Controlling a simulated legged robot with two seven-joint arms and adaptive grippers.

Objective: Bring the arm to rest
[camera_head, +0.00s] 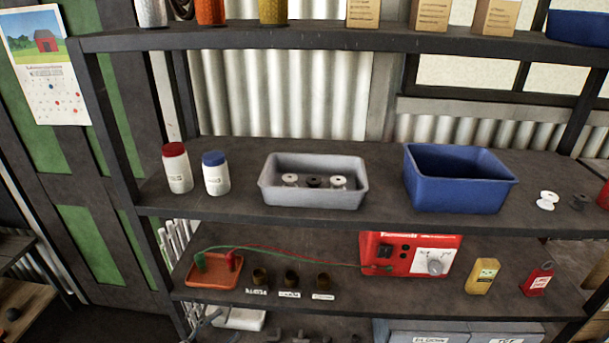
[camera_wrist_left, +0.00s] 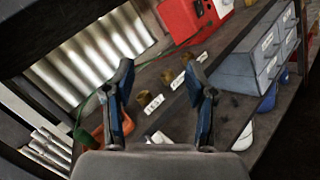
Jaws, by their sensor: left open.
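My left gripper (camera_wrist_left: 158,80) is open and empty in the left wrist view, its two dark, blue-sided fingers spread apart. In the head view only a small part of it (camera_head: 203,325) shows at the bottom edge, left of centre, below the lower shelf's front edge. It points toward the shelving, with the orange tray (camera_wrist_left: 97,133) beyond its left finger and the dark cups (camera_wrist_left: 150,103) beyond the gap between the fingers. Nothing is between the fingertips. The rest of the left arm is out of the head view. My right gripper shows in neither view.
The middle shelf (camera_head: 235,208) holds two jars (camera_head: 177,168), a grey bin (camera_head: 313,197) with spools and a blue bin (camera_head: 460,190). Below stand an orange tray (camera_head: 213,281), a red device (camera_head: 408,255) with cables, and small cups (camera_head: 291,279). Grey drawers (camera_wrist_left: 245,72) stand lower.

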